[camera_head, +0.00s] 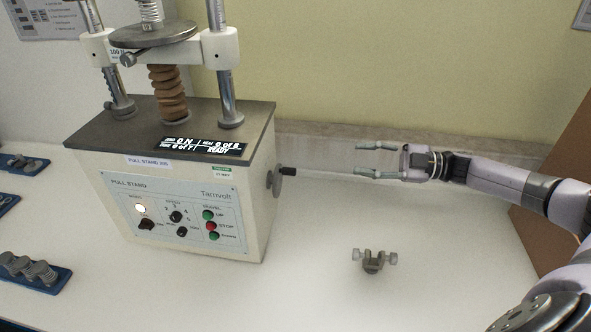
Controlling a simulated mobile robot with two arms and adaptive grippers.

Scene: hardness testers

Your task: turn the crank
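The crank (276,182) is a grey disc with a short dark handle (288,171) on the right side of the white pull stand (262,215). The handle sticks out to the right. My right gripper (359,160) comes in from the right at about the handle's height in the picture. Its two fingers are spread apart and point left towards the crank. A clear gap lies between the fingertips and the handle, and nothing is between the fingers. My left gripper is not in view.
A small metal clamp (372,262) stands on the white bench (330,295) in front of my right gripper. Blue trays with metal parts (35,273) lie at the left. A brown panel (560,190) stands at the right. The bench between crank and gripper looks clear.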

